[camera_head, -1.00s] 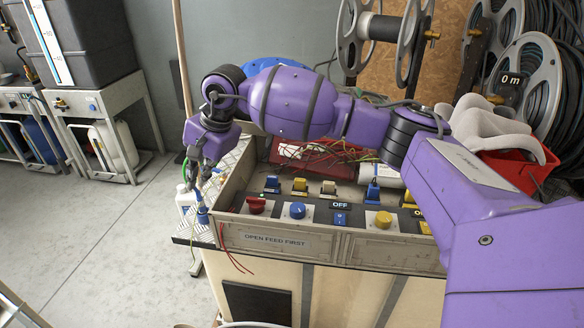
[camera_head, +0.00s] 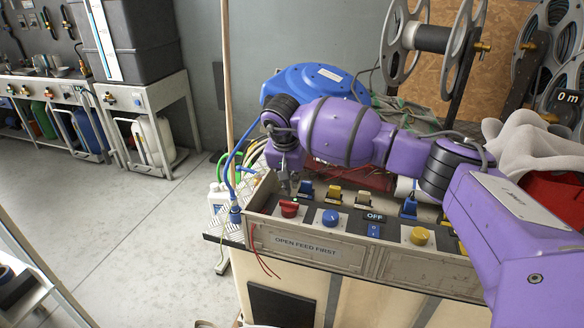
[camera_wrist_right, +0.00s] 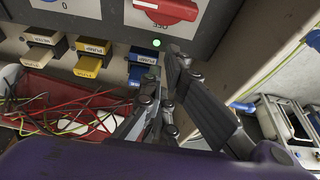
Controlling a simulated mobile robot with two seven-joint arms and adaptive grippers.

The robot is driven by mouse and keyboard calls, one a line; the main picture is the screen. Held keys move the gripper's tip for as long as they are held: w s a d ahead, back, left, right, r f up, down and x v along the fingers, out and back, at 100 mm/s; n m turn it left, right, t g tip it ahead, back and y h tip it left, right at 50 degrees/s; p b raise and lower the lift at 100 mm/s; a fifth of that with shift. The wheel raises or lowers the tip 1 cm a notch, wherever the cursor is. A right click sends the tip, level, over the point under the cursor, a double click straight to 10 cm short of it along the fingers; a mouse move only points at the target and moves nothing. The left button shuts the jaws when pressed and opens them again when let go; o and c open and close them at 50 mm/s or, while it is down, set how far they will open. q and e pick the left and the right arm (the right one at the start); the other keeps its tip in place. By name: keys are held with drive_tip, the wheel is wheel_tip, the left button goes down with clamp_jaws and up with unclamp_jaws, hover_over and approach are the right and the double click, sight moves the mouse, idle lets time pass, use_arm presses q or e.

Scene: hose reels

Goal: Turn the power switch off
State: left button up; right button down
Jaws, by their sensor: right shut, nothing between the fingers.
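A red rotary knob (camera_head: 289,209) sits at the left end of the grey control panel (camera_head: 345,245). In the right wrist view the red knob (camera_wrist_right: 165,10) is at the top edge, with upside-down lettering that seems to read OFF and a lit green lamp (camera_wrist_right: 155,43) beside it. A separate OFF sign (camera_head: 374,217) stands over a small blue switch (camera_head: 374,230) further right. My right gripper (camera_head: 289,186) is shut and empty, pointing down just behind the red knob; it also shows in the right wrist view (camera_wrist_right: 168,82). Contact is not visible. My left gripper is out of view.
A blue knob (camera_head: 330,218) and a yellow knob (camera_head: 419,236) share the panel. Loose red wires (camera_wrist_right: 65,108) lie in the box. A wooden pole (camera_head: 228,90) and a white bottle (camera_head: 218,197) stand left.

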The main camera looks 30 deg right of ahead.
sight(289, 208)
drive_tip(key=shift+s+a+r, duration=0.25)
drive_tip(key=shift+s+a, duration=0.65)
drive_tip(key=shift+a, duration=0.1)
drive_tip(key=shift+w+a+n+t+y, duration=0.2)
drive_tip(key=shift+a+n+t+y, duration=0.15)
drive_tip(key=shift+n, duration=0.75)
drive_tip(key=n, duration=0.1)
drive_tip(key=a+n+y, duration=0.1)
drive_tip(key=n, duration=0.3)
drive_tip(key=shift+w+a+t+p, duration=0.1)
drive_tip(key=shift+a+t+p, duration=0.25)
drive_tip(key=shift+p, duration=0.05)
drive_tip(key=shift+a+y, duration=0.25)
drive_tip(key=shift+a, duration=0.45)
drive_tip(key=shift+s+a+p, duration=0.15)
drive_tip(key=shift+s+p, duration=0.05)
drive_tip(key=shift+p, duration=0.1)
